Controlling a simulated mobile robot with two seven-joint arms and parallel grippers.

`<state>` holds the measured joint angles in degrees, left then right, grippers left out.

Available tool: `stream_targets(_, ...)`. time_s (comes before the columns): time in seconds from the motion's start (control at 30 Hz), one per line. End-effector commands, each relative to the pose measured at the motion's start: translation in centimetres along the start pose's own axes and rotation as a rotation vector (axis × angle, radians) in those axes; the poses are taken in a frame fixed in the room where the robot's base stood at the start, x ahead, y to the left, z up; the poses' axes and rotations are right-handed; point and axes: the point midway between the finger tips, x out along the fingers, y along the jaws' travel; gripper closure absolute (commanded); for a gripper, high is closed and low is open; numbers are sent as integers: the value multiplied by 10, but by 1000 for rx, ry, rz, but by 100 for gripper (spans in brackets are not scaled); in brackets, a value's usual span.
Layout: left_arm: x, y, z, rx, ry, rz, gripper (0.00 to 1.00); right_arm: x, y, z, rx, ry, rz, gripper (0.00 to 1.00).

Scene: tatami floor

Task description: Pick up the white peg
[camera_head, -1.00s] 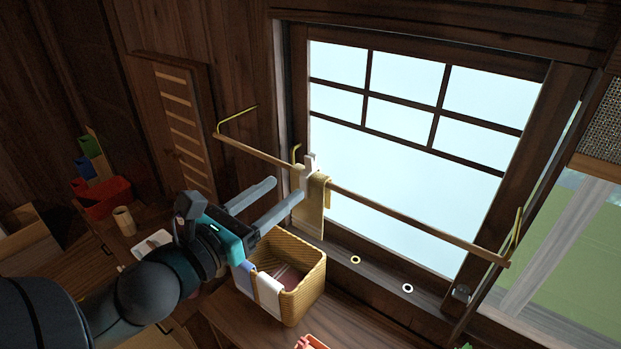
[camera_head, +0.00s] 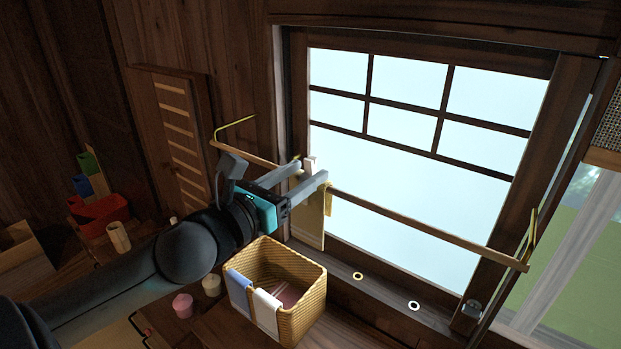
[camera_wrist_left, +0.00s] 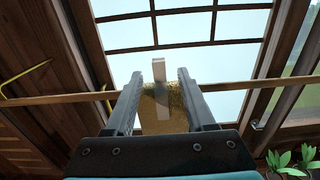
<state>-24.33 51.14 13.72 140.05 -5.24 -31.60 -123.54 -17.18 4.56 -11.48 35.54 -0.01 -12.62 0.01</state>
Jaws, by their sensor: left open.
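The white peg (camera_head: 310,163) sits upright on the wooden rod (camera_head: 400,222), clipped over a yellowish cloth (camera_head: 309,222) that hangs from the rod. In the left wrist view the peg (camera_wrist_left: 160,88) stands between my two fingers, with the cloth (camera_wrist_left: 178,122) behind and around it. My left gripper (camera_head: 312,172) is open, its fingers on either side of the peg; contact cannot be told. The fingers hide part of the peg and the cloth in the head view. My right gripper is not in view.
A woven basket (camera_head: 304,312) with cloths over its rim stands below the rod. The window (camera_head: 420,170) is close behind the rod. Two small rings (camera_head: 414,305) lie on the sill. A red bin (camera_head: 98,215) is at the left.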

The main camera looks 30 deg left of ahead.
Motion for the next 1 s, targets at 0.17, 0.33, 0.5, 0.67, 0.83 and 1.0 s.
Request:
stream_targets(0.17, 16, 1, 2, -2, -2, 1, 45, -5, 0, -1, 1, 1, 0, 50)
stream_targets(0.33, 24, 0, 1, 0, 0, 0, 45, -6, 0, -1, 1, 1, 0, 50)
stream_targets(0.5, 26, 0, 1, 0, 0, 0, 45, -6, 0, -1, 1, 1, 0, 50)
stream_targets(0.67, 25, 0, 1, 0, 0, -1, 47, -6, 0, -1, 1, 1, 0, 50)
stream_targets(0.83, 25, 0, 1, 0, 0, -1, 66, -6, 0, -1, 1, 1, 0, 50)
stream_targets(1.0, 25, 0, 1, 0, 0, -1, 86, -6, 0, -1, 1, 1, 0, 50)
